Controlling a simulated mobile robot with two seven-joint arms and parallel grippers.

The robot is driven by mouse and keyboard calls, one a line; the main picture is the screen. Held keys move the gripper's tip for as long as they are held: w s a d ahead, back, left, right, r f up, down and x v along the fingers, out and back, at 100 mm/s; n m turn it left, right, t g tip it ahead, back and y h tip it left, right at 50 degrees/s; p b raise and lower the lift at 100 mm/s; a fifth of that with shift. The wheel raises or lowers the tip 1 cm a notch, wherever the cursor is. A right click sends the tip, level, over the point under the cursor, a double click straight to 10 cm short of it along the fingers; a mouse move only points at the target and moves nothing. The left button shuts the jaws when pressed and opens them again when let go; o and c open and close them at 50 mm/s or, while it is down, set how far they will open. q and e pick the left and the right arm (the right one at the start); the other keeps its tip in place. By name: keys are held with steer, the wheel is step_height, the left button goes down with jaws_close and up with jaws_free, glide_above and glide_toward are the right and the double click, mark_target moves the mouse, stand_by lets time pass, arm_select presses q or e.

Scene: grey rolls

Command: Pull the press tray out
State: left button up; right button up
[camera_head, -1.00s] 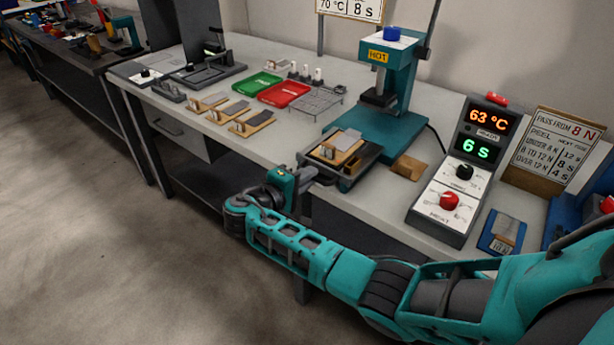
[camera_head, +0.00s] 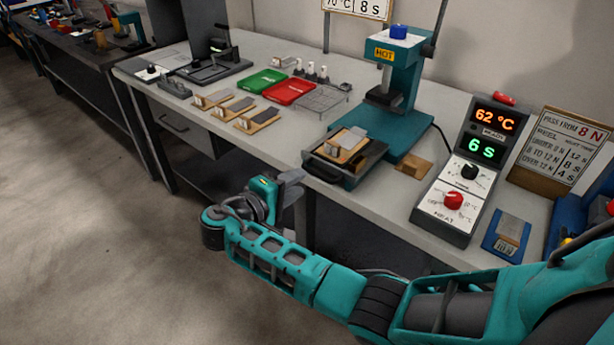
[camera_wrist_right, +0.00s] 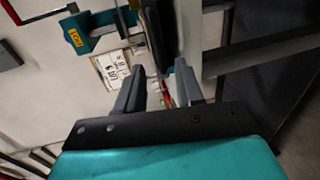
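The press tray (camera_head: 320,172) is a dark tray with a front handle, carrying a wooden block with a grey plate (camera_head: 350,139). It stands out in front of the teal press (camera_head: 401,75), at the bench's front edge. My right gripper (camera_head: 290,182) is off the front edge, to the left of and below the tray, apart from it. In the right wrist view its two fingers (camera_wrist_right: 158,80) are spread, with no object clearly held between them. A dark edge beyond the fingers there cannot be identified with certainty. My left gripper is not in view.
A control box (camera_head: 467,175) reads 62 °C and 6 s right of the press. A small wooden block (camera_head: 413,167) lies between them. Left are wooden holders (camera_head: 257,119), a red tray (camera_head: 290,91), a green tray (camera_head: 262,81) and a wire rack (camera_head: 322,98). Floor in front is clear.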

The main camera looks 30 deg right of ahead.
steer(key=v, duration=0.7)
steer(key=shift+a, duration=0.15)
